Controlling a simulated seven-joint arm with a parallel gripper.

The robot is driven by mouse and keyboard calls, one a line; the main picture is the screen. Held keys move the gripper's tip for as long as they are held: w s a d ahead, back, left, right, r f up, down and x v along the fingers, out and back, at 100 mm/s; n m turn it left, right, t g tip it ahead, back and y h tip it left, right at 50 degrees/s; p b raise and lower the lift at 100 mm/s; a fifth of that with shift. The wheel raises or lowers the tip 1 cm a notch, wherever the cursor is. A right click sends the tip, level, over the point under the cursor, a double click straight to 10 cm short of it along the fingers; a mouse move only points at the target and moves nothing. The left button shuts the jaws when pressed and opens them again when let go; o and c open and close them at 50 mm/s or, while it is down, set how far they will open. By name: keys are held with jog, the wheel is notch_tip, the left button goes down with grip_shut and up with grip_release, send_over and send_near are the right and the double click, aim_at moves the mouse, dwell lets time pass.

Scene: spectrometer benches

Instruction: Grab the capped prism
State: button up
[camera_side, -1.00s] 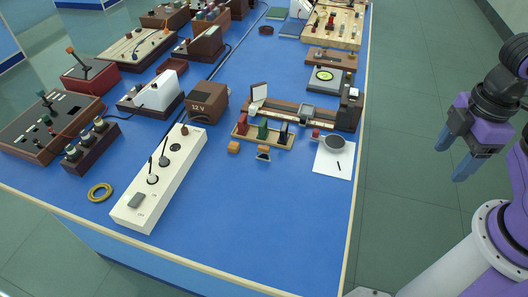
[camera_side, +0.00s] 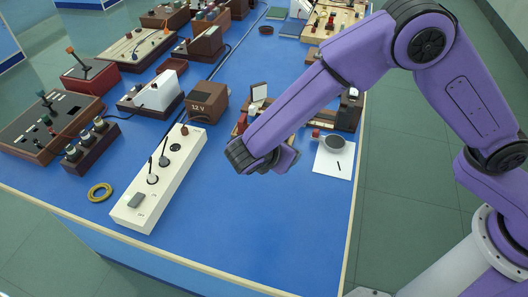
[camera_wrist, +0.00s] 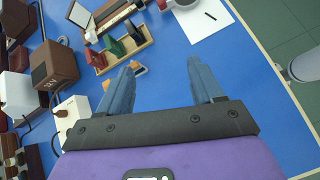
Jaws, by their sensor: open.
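Small orange-capped pieces show in the wrist view. Another orange piece (camera_wrist: 105,85) lies just left of that finger. My gripper (camera_wrist: 162,66) is open and empty above the bench, its fingers pointing toward the rack. The prism is nearer the left finger than the middle of the gap. In the side view my arm hides both pieces, and only part of my gripper (camera_side: 286,160) shows.
A wooden rack (camera_wrist: 127,54) with red, green and dark upright pieces stands just beyond. A long white panel (camera_side: 160,180) and a 12 V box (camera_side: 207,99) are left.

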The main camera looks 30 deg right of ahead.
jog(key=w+a+f+n+t+h, duration=0.1)
jog(key=w+a+f+n+t, duration=0.25)
jog(key=a+f, duration=0.4)
jog(key=shift+n+h, duration=0.3)
jog(key=shift+n, duration=0.15)
jog(key=x, duration=1.7)
jog(key=shift+f, duration=0.2)
jog(key=c, duration=1)
